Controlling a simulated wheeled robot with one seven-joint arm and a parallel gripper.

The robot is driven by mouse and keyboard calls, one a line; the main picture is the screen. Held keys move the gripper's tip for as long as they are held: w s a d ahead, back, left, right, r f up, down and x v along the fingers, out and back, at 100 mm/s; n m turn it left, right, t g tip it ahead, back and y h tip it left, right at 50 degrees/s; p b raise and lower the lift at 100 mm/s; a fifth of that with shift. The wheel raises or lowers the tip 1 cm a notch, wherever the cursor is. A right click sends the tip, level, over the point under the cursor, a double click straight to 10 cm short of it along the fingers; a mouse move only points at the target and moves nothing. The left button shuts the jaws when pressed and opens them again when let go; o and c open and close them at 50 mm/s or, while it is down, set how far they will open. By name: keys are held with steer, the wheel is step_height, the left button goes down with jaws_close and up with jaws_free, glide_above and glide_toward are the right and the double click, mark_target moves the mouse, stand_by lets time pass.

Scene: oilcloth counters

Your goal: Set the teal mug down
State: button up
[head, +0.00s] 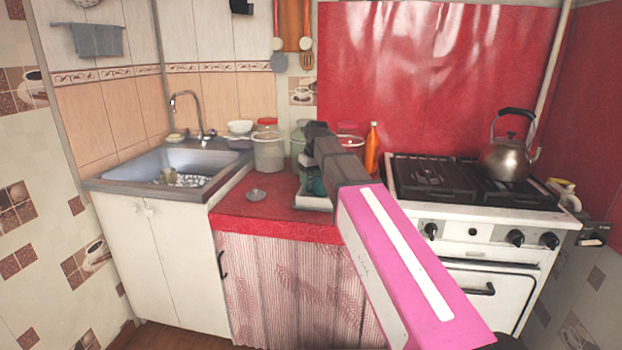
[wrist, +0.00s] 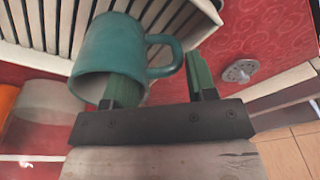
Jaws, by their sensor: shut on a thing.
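The teal mug (wrist: 112,45) lies tilted in the wrist view with its mouth toward my gripper. My gripper (wrist: 160,72) is shut on it: one green finger goes into the mouth and the other is on the outer side of the handle. In the head view the mug (head: 311,182) shows only in part behind my arm. A pale slatted rack (wrist: 33,50) is behind the mug in the wrist view. I cannot tell whether the mug touches it.
The red oilcloth counter (head: 258,212) has a small metal disc (head: 257,195) and clear space at front left. Jars (head: 268,152) and an orange bottle (head: 372,150) stand behind. The sink (head: 170,168) is left; the stove (head: 470,190) with a kettle (head: 508,155) is right.

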steer(key=o, duration=1.3)
steer(key=r, duration=0.4)
steer(key=d+r, duration=0.1)
steer(key=r, duration=0.3)
steer(key=s+r, duration=0.1)
steer(key=r, duration=0.3)
steer(key=shift+d, duration=0.15)
